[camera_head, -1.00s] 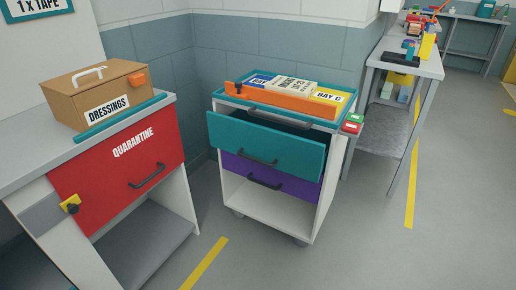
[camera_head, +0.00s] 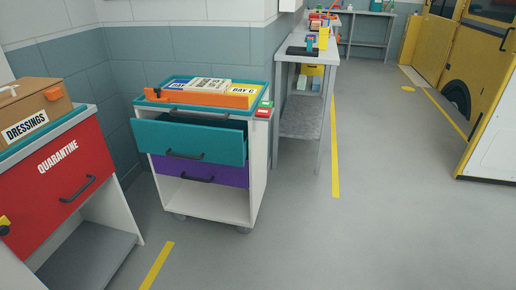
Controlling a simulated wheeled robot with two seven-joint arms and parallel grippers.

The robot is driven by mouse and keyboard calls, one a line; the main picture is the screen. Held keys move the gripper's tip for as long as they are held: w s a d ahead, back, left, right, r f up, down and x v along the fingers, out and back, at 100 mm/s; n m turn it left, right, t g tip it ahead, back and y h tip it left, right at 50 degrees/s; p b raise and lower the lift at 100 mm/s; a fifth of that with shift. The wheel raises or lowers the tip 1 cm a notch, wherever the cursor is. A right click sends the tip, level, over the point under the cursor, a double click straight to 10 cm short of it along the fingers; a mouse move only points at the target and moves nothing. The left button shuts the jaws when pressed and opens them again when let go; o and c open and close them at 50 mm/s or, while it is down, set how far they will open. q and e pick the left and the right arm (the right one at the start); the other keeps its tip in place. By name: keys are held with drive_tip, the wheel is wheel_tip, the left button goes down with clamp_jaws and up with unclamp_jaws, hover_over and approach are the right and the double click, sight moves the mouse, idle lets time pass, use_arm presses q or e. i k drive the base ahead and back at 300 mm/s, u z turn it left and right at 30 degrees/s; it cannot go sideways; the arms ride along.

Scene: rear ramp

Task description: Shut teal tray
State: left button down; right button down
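The teal tray (camera_head: 222,143) is the upper drawer of a white cart (camera_head: 258,168) left of the middle. It is pulled out toward me, with a dark gap showing behind its front. A dark handle (camera_head: 184,156) is on its front. A purple drawer (camera_head: 232,174) sits below it, closer in to the cart. Neither of my grippers shows in the head view.
A counter with a red quarantine drawer (camera_head: 55,185) and a dressings box (camera_head: 35,108) stands at left. An orange holder (camera_head: 200,98) with labelled items tops the cart. A workbench (camera_head: 316,80) stands behind. The floor at right (camera_head: 390,220) is open; a yellow vehicle (camera_head: 470,60) stands beyond.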

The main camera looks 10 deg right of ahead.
sight(225, 143)
drive_tip(key=z, duration=0.3)
drive_tip(key=i, duration=1.3)
drive_tip(key=u, duration=0.2)
